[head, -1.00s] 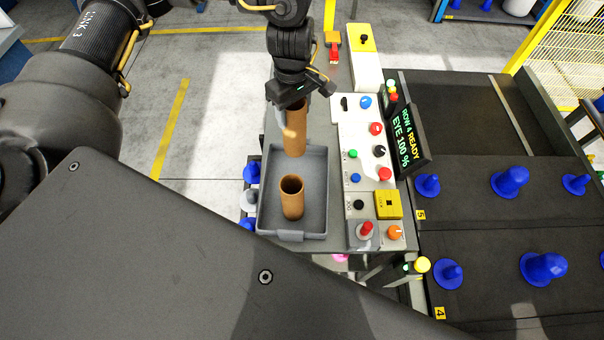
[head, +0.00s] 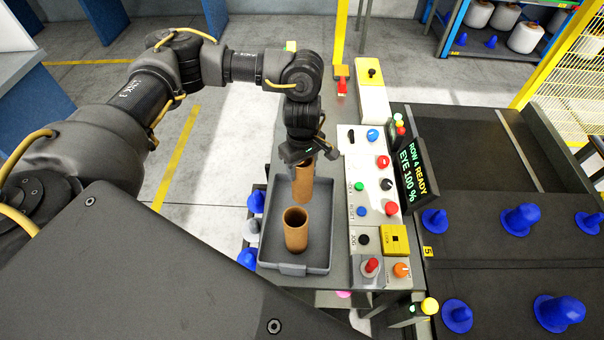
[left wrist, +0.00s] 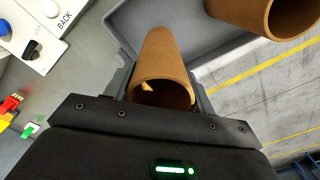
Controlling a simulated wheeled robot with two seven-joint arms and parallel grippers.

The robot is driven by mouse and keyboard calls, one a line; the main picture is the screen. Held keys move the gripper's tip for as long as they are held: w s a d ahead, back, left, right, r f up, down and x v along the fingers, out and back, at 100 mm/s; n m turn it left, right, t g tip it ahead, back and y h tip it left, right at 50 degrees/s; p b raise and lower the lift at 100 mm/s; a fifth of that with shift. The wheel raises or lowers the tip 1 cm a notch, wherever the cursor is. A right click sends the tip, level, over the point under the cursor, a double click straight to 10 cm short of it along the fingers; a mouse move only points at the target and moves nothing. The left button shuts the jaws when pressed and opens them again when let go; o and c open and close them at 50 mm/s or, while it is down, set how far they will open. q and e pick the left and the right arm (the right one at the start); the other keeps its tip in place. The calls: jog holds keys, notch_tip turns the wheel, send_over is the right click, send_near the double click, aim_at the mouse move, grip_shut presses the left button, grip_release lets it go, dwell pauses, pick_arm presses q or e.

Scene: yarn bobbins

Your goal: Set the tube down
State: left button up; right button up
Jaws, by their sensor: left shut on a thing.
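My left gripper (head: 304,161) is shut on the upper end of a brown tube (head: 303,186). The tube is upright over the far half of the grey tray (head: 325,240), with its lower end inside the tray's outline. I cannot tell whether it touches the floor of the tray. A second brown tube (head: 296,232) stands upright in the near half of the tray, close to the held one. In the left wrist view the held tube (left wrist: 165,60) sits between the fingers, the second tube (left wrist: 265,14) is at the upper right, and the tray (left wrist: 128,22) lies behind.
A control panel (head: 373,205) with buttons and knobs stands right of the tray, with a display (head: 412,172) beside it. Dark decks (head: 480,205) with blue pegs (head: 521,217) lie farther right. Blue and white pieces (head: 252,228) sit low at the tray's left.

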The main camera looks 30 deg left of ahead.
pick_arm(q)
notch_tip(320, 180, down, 4)
jog(key=shift+s+r, duration=0.15)
jog(key=shift+r, duration=0.1)
jog(key=shift+f, duration=0.25)
jog(key=shift+f, duration=0.1)
jog(key=o, duration=1.3)
jog(key=shift+o, duration=0.2)
